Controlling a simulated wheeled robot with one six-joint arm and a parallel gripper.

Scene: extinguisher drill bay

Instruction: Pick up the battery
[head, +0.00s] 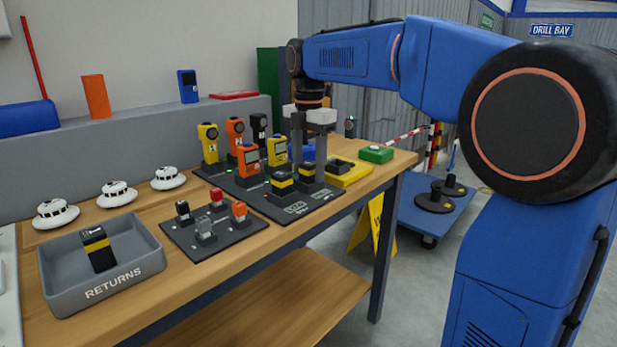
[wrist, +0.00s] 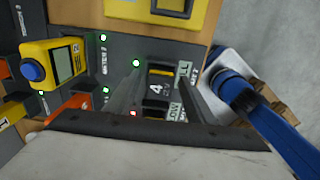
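Two black batteries with yellow bands stand in a dark charging base on the bench: a left one (head: 282,183) and a right one (head: 306,174). In the wrist view, a black-and-yellow battery marked 4 (wrist: 158,82) shows between the fingers of my gripper (wrist: 163,85). I cannot tell whether the fingers touch it. My gripper hides part of the charger.
Yellow and orange gas detectors (head: 248,160) stand close to the left of my gripper. A small dark rack (head: 212,243) and white smoke detectors (head: 116,193) sit further left. Bare wood runs along the front edge.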

